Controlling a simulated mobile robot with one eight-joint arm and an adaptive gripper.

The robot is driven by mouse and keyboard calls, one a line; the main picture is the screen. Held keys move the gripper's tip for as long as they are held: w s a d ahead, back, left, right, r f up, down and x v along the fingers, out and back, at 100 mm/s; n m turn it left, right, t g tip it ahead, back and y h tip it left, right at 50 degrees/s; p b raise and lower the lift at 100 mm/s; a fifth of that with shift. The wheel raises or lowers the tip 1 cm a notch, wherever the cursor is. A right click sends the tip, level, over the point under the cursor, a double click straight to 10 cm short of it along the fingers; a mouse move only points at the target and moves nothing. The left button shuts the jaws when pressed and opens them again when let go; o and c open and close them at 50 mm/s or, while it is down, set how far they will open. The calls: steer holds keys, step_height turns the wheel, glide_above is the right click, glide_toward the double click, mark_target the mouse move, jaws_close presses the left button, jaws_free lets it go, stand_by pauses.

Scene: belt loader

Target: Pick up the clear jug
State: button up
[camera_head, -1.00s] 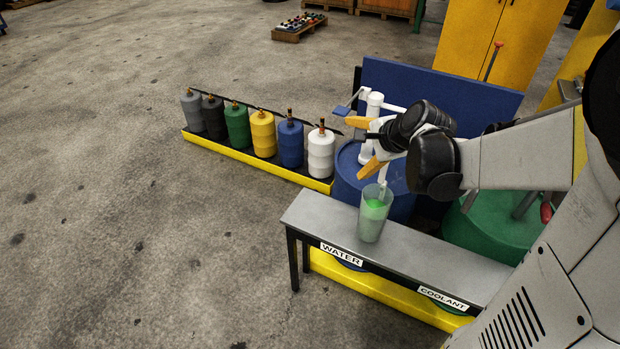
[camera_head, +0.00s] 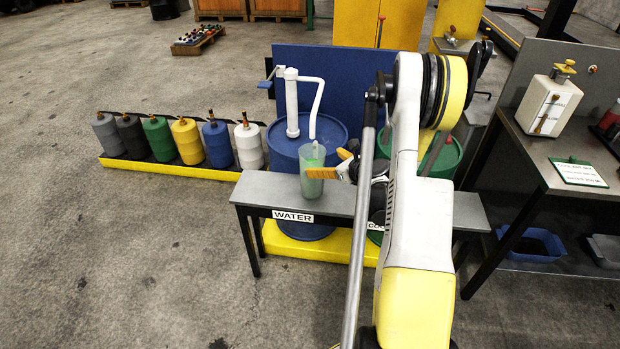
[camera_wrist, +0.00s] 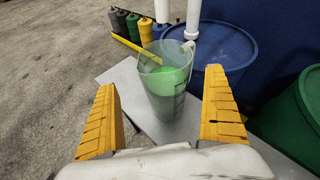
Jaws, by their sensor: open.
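The clear jug (camera_head: 312,172) stands upright on the grey bench (camera_head: 262,188), above the WATER label, with green liquid inside. In the wrist view the jug (camera_wrist: 165,85) is just ahead of my gripper (camera_wrist: 164,120), roughly centred between the two yellow fingers. The fingers are open and spread wider than the jug, with clear space on both sides. In the head view my gripper (camera_head: 335,165) is at the jug's right side, and one yellow finger overlaps the jug's edge. My arm hides part of the bench and the COOLANT label.
A blue drum (camera_head: 335,135) with a white pump (camera_head: 292,105) stands behind the bench; its spout hangs close above the jug. A green drum (camera_head: 440,160) is to the right. Several coloured canisters (camera_head: 187,142) line the left. A table with a white container (camera_head: 548,103) stands far right.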

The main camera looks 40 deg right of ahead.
mark_target(321, 164)
steer(key=shift+s+d+f+m, duration=0.25)
steer(key=shift+d+f+m, duration=0.1)
steer(key=shift+f, duration=0.2)
steer(key=shift+s+d+f+m, duration=0.25)
steer(key=shift+d+f+m, duration=0.1)
steer(key=shift+f, duration=0.15)
steer(key=x, duration=0.5)
steer(key=shift+b, duration=0.3)
steer(key=b+x, duration=0.2)
steer(key=x, duration=0.3)
steer(key=shift+w+r+b, duration=0.15)
steer(key=shift+w+b, duration=0.2)
steer(key=shift+h, duration=0.3)
steer(key=c, duration=1.3)
